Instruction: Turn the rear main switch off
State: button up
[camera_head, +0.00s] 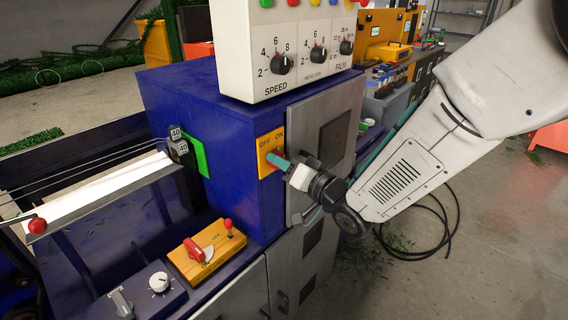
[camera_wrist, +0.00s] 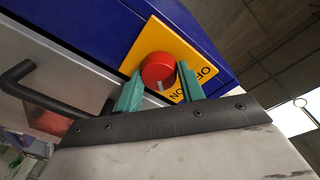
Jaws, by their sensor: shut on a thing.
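The rear main switch is a round red knob (camera_wrist: 158,71) with a pale pointer mark, on a yellow plate (camera_wrist: 192,50) lettered OFF and ON. In the head view the yellow plate (camera_head: 266,146) is on the side of the blue cabinet, and my gripper largely hides the knob. My gripper (camera_head: 278,162) reaches the plate from the right. In the wrist view the green fingers of my gripper (camera_wrist: 160,90) stand on either side of the red knob and are shut on it. The pointer mark shows at the knob's lower edge, toward the ON side.
The blue cabinet (camera_head: 185,90) carries a white panel (camera_head: 235,40) with black dials above the switch. A grey door (camera_head: 300,130) is right of the plate. A yellow box (camera_head: 205,250) with red levers stands lower left. Black cable (camera_head: 440,240) lies on the floor at right.

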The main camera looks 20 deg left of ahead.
jog(key=shift+f+n+g+y, duration=0.1)
jog(key=shift+n+g+y, duration=0.3)
jog(key=shift+n, duration=4.15)
jog(key=shift+f+n+g+y, duration=0.15)
jog(key=shift+n+y, duration=0.35)
jog(key=shift+n, duration=4.05)
jog(key=shift+g, duration=0.25)
jog(key=o, duration=1)
jog(key=shift+r, duration=0.1)
jog(key=shift+v, duration=3.95)
